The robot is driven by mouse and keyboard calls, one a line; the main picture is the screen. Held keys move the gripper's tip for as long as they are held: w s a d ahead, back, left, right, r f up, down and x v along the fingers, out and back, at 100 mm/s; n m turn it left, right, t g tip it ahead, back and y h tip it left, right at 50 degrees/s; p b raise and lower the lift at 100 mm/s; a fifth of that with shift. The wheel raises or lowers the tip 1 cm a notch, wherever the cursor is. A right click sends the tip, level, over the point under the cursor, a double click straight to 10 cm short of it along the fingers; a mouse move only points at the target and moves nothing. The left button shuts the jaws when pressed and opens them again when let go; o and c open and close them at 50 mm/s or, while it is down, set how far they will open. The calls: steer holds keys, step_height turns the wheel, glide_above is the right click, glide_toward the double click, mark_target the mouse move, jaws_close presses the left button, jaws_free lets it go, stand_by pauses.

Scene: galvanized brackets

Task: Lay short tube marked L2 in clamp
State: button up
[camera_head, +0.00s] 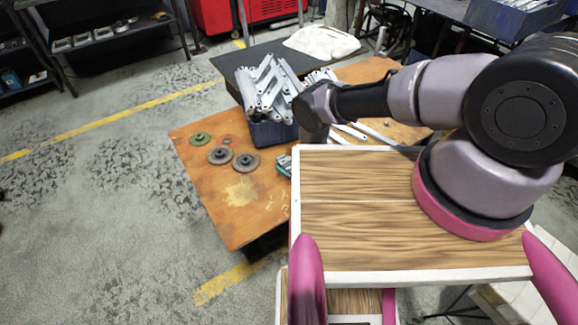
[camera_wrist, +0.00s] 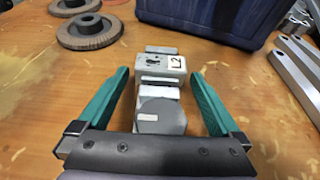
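My gripper (camera_wrist: 162,80) is open, with one teal finger on each side and visible gaps to the grey parts. In the head view, my arm hides most of the gripper; a small teal and grey bit (camera_head: 284,165) shows at the table beside my body.
A dark blue bin (camera_head: 268,133) full of galvanized brackets (camera_head: 268,88) stands just beyond. Grinding discs (camera_head: 246,162) lie to the left on the wooden table (camera_head: 215,200). Long metal bars (camera_wrist: 296,75) lie at right in the wrist view. The table's front left is clear.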

steer(key=shift+d, duration=0.1)
steer(key=v, duration=1)
steer(key=shift+s+d+r, duration=0.15)
steer(key=shift+s, duration=0.15)
